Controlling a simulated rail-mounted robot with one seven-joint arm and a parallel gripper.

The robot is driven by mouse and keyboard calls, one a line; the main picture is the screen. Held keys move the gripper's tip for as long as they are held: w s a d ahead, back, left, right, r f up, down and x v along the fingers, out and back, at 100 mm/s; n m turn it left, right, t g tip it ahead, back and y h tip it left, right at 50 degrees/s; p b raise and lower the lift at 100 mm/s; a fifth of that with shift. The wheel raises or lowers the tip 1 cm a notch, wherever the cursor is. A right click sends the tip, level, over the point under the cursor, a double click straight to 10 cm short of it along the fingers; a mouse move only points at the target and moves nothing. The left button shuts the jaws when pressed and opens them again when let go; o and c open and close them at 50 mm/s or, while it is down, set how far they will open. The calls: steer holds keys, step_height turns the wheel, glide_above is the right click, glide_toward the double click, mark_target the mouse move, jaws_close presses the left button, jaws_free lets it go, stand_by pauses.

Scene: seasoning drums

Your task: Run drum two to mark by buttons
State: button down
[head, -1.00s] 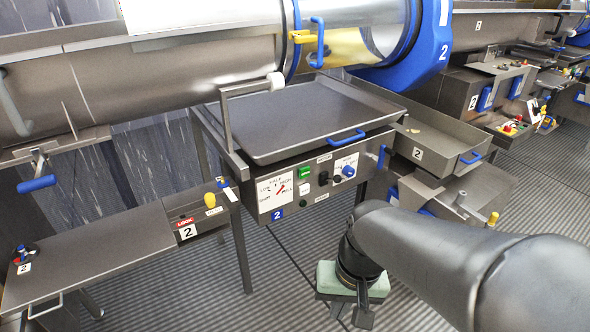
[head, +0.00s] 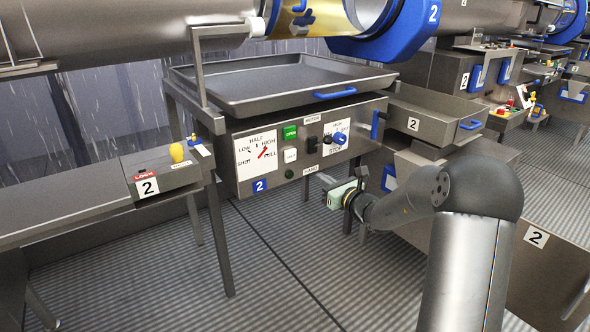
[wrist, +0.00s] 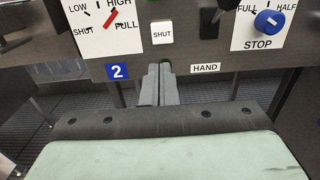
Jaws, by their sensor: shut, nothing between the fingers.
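The drum two control panel (head: 275,186) carries a blue "2" label (head: 260,186). On it are a green OPEN button (head: 290,132), a white SHUT button (head: 290,155), a dark green button (head: 289,174) and a gauge (head: 257,160). The gauge's red pointer (wrist: 111,17) leans up right toward HIGH. A blue knob (head: 341,138) sits at the right beside FULL, HALF and STOP marks. My gripper (head: 324,179) is shut and empty, just below and in front of the panel. In the wrist view its fingertips (wrist: 160,70) are below the SHUT button (wrist: 162,33), largely covering a dark green spot; contact cannot be told.
A wide tray (head: 285,80) with a blue handle sits above the panel. The drum with its blue ring (head: 385,45) is above that. A shelf with a LOCK box (head: 150,180) and yellow knob stands left. A side bin (head: 440,115) is right. Open floor lies in front.

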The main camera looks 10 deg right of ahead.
mark_target(290, 156)
steer(key=shift+a+r, duration=0.1)
steer(key=b+x, duration=0.2)
steer(key=x, duration=1.2)
